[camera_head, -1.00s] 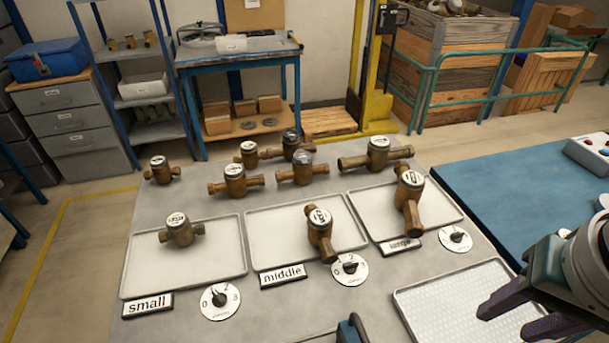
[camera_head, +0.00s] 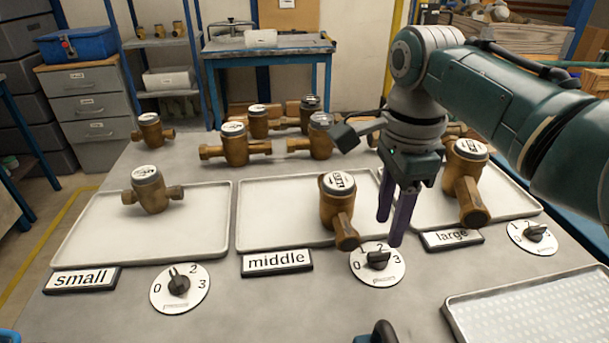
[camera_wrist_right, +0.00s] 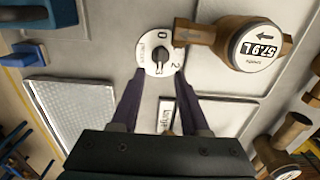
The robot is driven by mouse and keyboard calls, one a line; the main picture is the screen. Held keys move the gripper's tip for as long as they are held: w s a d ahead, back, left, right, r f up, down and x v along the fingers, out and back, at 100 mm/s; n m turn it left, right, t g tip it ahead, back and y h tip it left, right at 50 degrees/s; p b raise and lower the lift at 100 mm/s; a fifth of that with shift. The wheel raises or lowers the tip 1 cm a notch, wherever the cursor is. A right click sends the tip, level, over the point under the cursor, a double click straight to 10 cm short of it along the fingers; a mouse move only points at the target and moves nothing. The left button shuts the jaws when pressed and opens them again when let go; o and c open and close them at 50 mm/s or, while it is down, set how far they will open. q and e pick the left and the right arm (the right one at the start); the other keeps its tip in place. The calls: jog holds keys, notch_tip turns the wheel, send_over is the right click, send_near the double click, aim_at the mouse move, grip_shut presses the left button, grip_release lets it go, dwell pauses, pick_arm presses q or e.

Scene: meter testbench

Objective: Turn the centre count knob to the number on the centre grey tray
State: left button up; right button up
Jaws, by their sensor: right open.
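The centre count knob (camera_head: 378,260) is a black grip on a round white dial, in front of the middle tray and right of the "middle" label (camera_head: 277,261). The digits 2 and 3 show on its dial. The centre grey tray (camera_head: 275,215) bears one brass meter (camera_head: 340,205) with a white face, its pipe end overhanging the front edge. My right gripper (camera_head: 390,230) points down with purple fingers apart, above and just behind the knob. In the right wrist view the knob (camera_wrist_right: 160,55) lies between and beyond the open fingertips (camera_wrist_right: 157,78). My left gripper is not seen.
The small dial (camera_head: 180,288) and large dial (camera_head: 533,237) stand left and right. The large tray's meter (camera_head: 467,180) is right of my gripper. A textured tray (camera_head: 540,305) lies front right. Several meters stand behind the trays.

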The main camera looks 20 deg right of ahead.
aim_at(382, 252)
notch_tip(382, 252, down, 6)
jog(key=shift+r+b, duration=0.1)
jog(key=shift+b, duration=0.8)
jog(key=shift+c, duration=1.4)
grip_shut()
